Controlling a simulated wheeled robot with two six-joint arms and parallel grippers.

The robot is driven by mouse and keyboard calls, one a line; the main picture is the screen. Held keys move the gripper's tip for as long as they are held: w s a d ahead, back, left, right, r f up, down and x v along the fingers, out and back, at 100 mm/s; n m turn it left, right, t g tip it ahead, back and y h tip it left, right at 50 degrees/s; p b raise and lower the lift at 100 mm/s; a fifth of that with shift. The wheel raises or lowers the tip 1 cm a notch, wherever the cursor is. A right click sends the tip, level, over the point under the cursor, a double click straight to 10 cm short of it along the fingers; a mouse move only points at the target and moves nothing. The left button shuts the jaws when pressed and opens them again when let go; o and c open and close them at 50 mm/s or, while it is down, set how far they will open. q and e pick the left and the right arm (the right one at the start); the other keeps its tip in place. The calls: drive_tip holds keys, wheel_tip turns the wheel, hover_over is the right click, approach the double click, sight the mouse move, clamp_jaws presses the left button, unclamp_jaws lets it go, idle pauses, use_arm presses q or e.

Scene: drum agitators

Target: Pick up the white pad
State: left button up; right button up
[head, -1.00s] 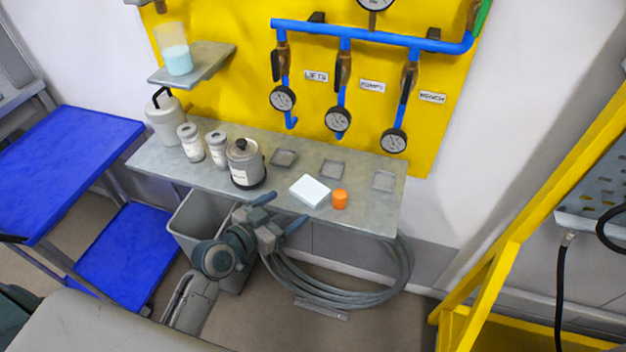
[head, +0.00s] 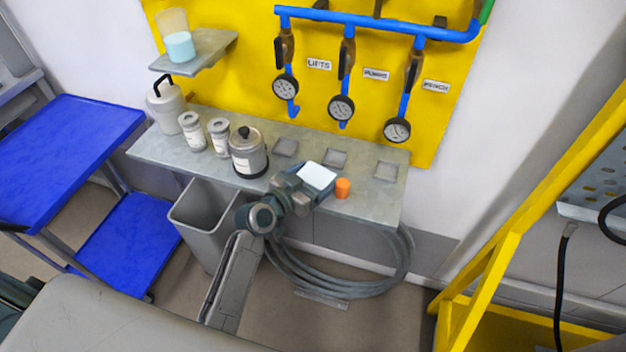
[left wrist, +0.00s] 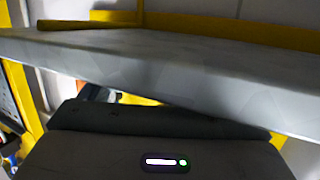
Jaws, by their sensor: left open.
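The white pad (head: 317,176) is a flat white block on the grey metal shelf, near its front edge. My left gripper (head: 308,187) is open at the shelf's front edge, right by the pad. It overlaps the pad's near left side in the head view, so I cannot tell whether the fingers touch it or lie around it. In the left wrist view my gripper's dark body (left wrist: 165,145) fills the bottom and the fingers do not show. I cannot make out the pad clearly there. My right gripper is not in view.
A grey lidded pot (head: 248,153) and white jars stand to the left. A grey bin (head: 205,215) and a coiled hose (head: 345,280) are below.

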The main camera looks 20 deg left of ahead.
use_arm(q)
drive_tip(key=shift+c, duration=0.2)
drive_tip(key=c, duration=0.3)
drive_tip(key=shift+c, duration=1.4)
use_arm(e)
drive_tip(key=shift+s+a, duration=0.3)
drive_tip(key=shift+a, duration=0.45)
use_arm(q)
drive_tip(key=shift+r, duration=0.1)
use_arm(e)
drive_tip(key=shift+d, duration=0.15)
